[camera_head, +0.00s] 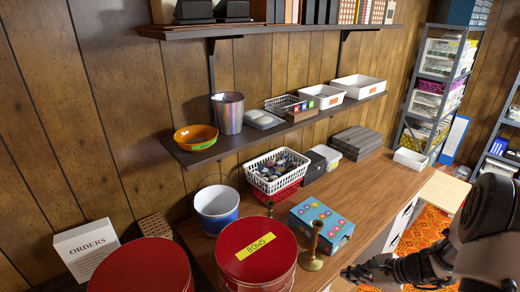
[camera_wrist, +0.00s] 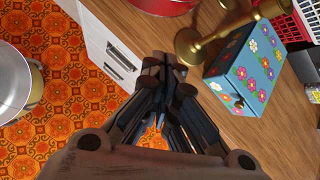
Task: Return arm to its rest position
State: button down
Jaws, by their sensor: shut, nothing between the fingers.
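My gripper (camera_head: 358,272) is at the lower right of the head view, beside the front edge of the wooden counter (camera_head: 357,203). In the wrist view my gripper (camera_wrist: 163,85) is shut, with its fingers together and nothing between them. It points past the counter edge, near the white drawer front (camera_wrist: 112,50). My arm comes in from the right edge of the head view.
On the counter stand a brass candlestick (camera_head: 313,247), a blue flowered box (camera_head: 322,224), a red BOWS tin (camera_head: 257,252) and a white-and-blue bucket (camera_head: 216,208). A shelf unit (camera_head: 437,85) stands at the back right. The orange patterned floor (camera_head: 428,231) shows beyond the counter.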

jog(key=s+a+r+n+g+h, duration=0.1)
jog(key=s+a+r+n, duration=0.4)
jog(key=r, duration=0.4)
jog(key=s+a+r+n+g+h, duration=0.1)
jog(key=s+a+r+n, duration=0.2)
jog(key=a+r+n, duration=0.5)
jog(key=s+r+n+t+h, duration=0.1)
jog(key=s+r+n+h, duration=0.3)
jog(key=s, duration=1.2)
notch_tip(320, 180, up, 6)
jog(key=n, duration=0.4)
jog(key=shift+s+a+f+h, duration=0.2)
jog(key=shift+s+a+h, duration=0.1)
jog(key=shift+s+a, duration=0.1)
